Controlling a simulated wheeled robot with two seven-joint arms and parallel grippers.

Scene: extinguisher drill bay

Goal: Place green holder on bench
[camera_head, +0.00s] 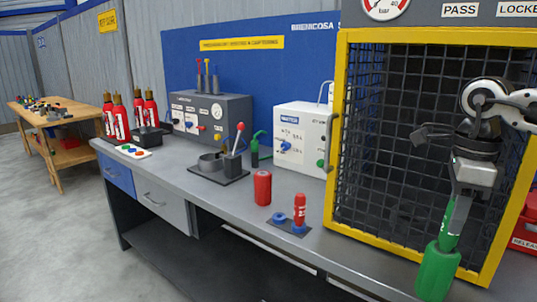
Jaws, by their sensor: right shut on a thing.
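The green holder (437,272), a green cylinder with a narrower upper part, hangs from my right gripper (455,222). The gripper points down and is shut on its upper part. The holder is slightly tilted, in front of the yellow-framed cage, over the bench's right front. I cannot tell whether its bottom touches the bench. The grey bench (225,200) runs from left to right across the view. My left gripper is not in view.
A red cylinder (262,188) and a small red extinguisher on a blue-ringed plate (289,226) stand left of the cage (335,130). Farther back are a white box (300,138), a grey control box (211,118) and red extinguishers (138,110).

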